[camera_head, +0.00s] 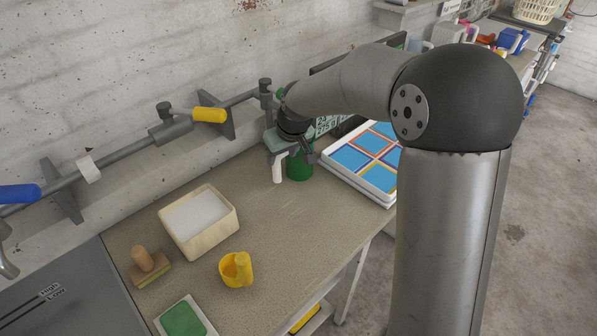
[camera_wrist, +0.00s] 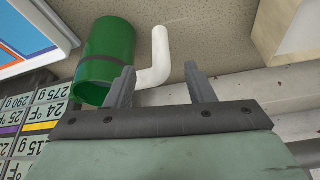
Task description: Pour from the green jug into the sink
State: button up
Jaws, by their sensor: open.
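The green jug (camera_head: 300,166) stands on the speckled worktop near the wall, partly hidden by my gripper. Its white handle (camera_head: 279,169) points to the left in the head view. In the wrist view the green jug (camera_wrist: 108,52) is at upper left, and its bent white handle (camera_wrist: 158,50) shows between my two finger lines. My gripper (camera_wrist: 160,76) is open, with one finger on each side of the handle's lower end in the picture; I cannot tell if they touch it. In the head view my gripper (camera_head: 282,152) is at the jug's handle. No sink is clearly recognisable.
A cream box (camera_head: 225,238) with white contents, a wooden-handled brush (camera_head: 148,262), a yellow mug (camera_head: 237,268) and a green pad (camera_head: 183,319) are on the worktop. A grey surface (camera_head: 60,285) marked High/Low is lower left. A coloured-square tray (camera_head: 372,160) is right of the jug. Pipes line the wall.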

aim_at(279, 164)
jog(key=b+x, duration=0.3)
jog(key=x, duration=0.4)
jog(key=shift+a+f, duration=0.15)
jog(key=shift+f, duration=0.15)
jog(key=shift+r, duration=0.1)
grip_shut()
